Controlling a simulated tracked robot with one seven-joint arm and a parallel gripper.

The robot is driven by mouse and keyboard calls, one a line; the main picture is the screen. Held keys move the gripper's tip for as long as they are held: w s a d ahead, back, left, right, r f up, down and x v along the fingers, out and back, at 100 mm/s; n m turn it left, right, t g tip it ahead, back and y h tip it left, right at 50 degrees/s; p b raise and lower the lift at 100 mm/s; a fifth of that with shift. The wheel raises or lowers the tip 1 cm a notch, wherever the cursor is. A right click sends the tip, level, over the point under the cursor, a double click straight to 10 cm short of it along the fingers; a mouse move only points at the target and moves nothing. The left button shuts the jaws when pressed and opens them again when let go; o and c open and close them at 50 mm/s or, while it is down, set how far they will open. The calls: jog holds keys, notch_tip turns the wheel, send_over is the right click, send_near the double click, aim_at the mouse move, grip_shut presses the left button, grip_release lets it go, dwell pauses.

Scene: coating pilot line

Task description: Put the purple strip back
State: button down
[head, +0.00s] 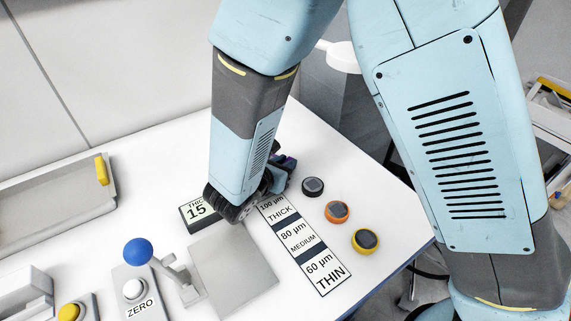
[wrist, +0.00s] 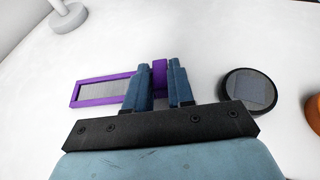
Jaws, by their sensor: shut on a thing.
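The purple strip (wrist: 92,93) shows in the wrist view as a purple frame around a grey window, left of my fingers. A purple part of it stands between the fingertips. My gripper (wrist: 159,68) is shut on that part. I cannot tell whether the strip touches the table. In the head view my gripper (head: 272,178) is low over the white table, by the "100 µm THICK" end of the label board (head: 298,240). There the arm and fingers hide most of the strip.
Black (head: 312,186), orange (head: 337,211) and yellow (head: 366,240) round pieces stand right of the label board. A thickness display (head: 198,211), a grey plate (head: 232,272) and a blue-knobbed lever (head: 138,252) lie left. A grey tray (head: 50,215) is farther left.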

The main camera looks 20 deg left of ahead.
jog(key=c, duration=1)
grip_release()
jog(key=shift+s, duration=0.15)
jog(key=v, duration=0.7)
jog(key=shift+s+a, duration=0.1)
jog(key=shift+s, duration=0.05)
jog(key=shift+r, duration=0.1)
